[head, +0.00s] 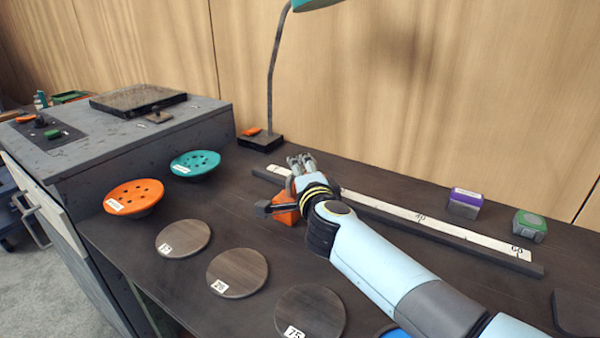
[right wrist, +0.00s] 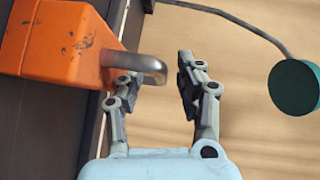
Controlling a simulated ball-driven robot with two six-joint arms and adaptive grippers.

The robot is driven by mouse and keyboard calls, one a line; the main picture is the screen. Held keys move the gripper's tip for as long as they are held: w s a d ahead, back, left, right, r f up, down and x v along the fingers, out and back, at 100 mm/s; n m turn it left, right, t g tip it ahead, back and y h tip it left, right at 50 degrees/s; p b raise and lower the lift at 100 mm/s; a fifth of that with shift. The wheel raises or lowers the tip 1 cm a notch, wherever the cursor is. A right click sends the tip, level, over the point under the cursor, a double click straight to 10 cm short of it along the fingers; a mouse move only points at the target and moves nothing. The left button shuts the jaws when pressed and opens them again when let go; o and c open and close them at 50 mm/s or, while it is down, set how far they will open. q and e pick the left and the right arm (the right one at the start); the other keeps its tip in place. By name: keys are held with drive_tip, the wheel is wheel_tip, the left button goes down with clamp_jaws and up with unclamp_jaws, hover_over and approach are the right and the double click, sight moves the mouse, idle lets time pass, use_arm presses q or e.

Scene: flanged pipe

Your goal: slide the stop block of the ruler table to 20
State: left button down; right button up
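The ruler table's white scale strip (head: 445,228) runs along a dark rail, with marks near 40 and 60 readable; its left part is partly hidden by my right arm. The orange stop block (head: 284,216) sits toward the left end of the rail, partly covered by my gripper. In the right wrist view the orange block (right wrist: 62,42) has a bent metal handle (right wrist: 140,65). My right gripper (head: 300,163) is at the block. Its fingers (right wrist: 160,75) are apart, with the handle's end reaching between them; I see no grip on it. My left gripper is out of view.
A lamp (head: 272,80) stands behind the rail's left end. A purple-and-grey block (head: 464,203) and a green block (head: 529,226) sit behind its right part. Round wooden discs (head: 237,271) lie in front, with orange (head: 133,196) and teal (head: 195,164) perforated dishes at left.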

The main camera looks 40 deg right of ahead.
drive_tip(key=shift+w+d+f, duration=0.1)
drive_tip(key=shift+w+d, duration=0.15)
drive_tip(key=shift+w, duration=0.35)
drive_tip(key=shift+s, duration=0.1)
drive_tip(key=shift+c, duration=1)
drive_tip(key=c, duration=0.4)
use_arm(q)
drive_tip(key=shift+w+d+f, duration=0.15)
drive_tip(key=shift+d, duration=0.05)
use_arm(e)
clamp_jaws()
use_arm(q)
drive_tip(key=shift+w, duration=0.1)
